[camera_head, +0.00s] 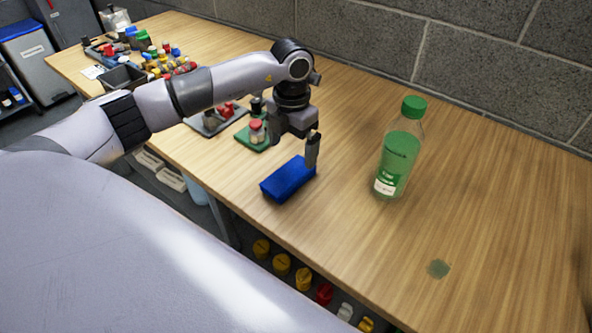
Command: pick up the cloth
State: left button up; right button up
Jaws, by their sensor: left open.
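The cloth looks like a folded blue block (286,181) lying on the wooden table near its front edge. My left gripper (294,146) hangs over the cloth's far side, pointing down. It is open, with one finger seen at the right, close to the cloth's far right corner. Whether that finger touches the cloth, I cannot tell. My right gripper is not in view.
A clear bottle with green liquid and a green cap (397,150) stands right of the cloth. Several small items crowd the far left.

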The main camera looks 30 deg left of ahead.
aim_at(294, 171)
pick_arm(q)
jog(key=f, duration=0.6)
jog(key=shift+s+d+f+p, duration=0.1)
jog(key=shift+s+d+p, duration=0.25)
jog(key=shift+d+p, duration=0.05)
jog(key=c, duration=1.1)
